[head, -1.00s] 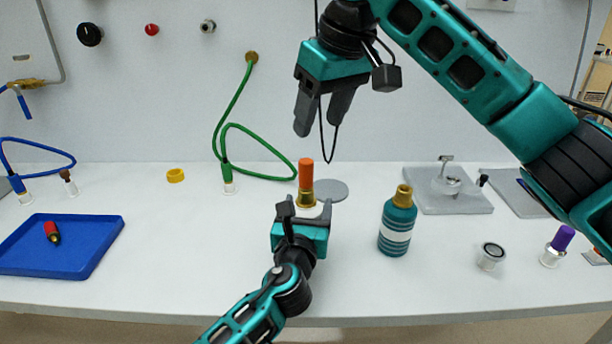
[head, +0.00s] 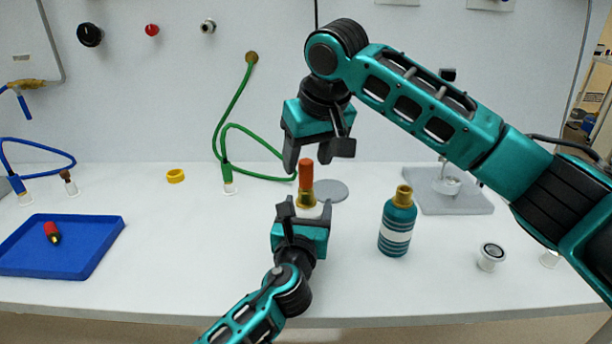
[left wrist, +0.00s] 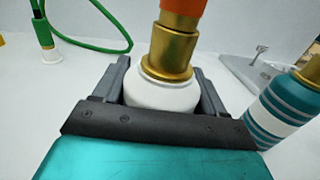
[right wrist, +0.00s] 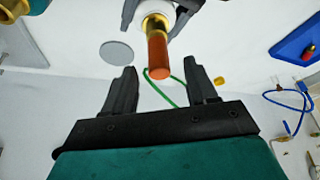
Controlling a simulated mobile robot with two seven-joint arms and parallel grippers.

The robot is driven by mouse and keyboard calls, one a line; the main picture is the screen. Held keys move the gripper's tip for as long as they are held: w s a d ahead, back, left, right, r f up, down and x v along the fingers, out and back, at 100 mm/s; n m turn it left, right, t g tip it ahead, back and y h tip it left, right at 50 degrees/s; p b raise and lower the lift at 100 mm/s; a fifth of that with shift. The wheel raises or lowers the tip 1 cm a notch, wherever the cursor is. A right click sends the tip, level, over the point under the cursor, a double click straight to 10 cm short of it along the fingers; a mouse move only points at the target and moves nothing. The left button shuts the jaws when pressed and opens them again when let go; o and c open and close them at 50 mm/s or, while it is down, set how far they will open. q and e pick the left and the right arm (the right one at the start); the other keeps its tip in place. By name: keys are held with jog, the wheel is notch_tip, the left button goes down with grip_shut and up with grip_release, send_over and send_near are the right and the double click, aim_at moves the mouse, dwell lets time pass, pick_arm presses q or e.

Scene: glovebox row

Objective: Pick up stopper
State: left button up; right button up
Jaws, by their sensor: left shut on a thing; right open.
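An orange-topped stopper (head: 306,172) with a gold collar stands upright on a small white vessel. The left wrist view shows the orange top (left wrist: 183,7), the gold neck (left wrist: 170,50) and the white vessel (left wrist: 162,95). My left gripper (head: 305,206) is shut on the white vessel, one finger on each side, below the gold collar. My right gripper (head: 308,164) is open and points down just above the orange top. In the right wrist view the orange top (right wrist: 158,58) lies beyond the open fingers, with nothing between them. The vessel's base is hidden in the head view.
A teal bottle with a gold cap (head: 396,228) stands to the right. A grey disc (head: 330,190) lies behind the vessel. A green hose (head: 262,177) loops behind it to the left. A blue tray (head: 88,262) with a red-topped piece (head: 52,232) lies at far left.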

aim_at(306, 180)
jog(key=shift+x, duration=1.45)
jog(key=shift+c, duration=0.4)
grip_shut()
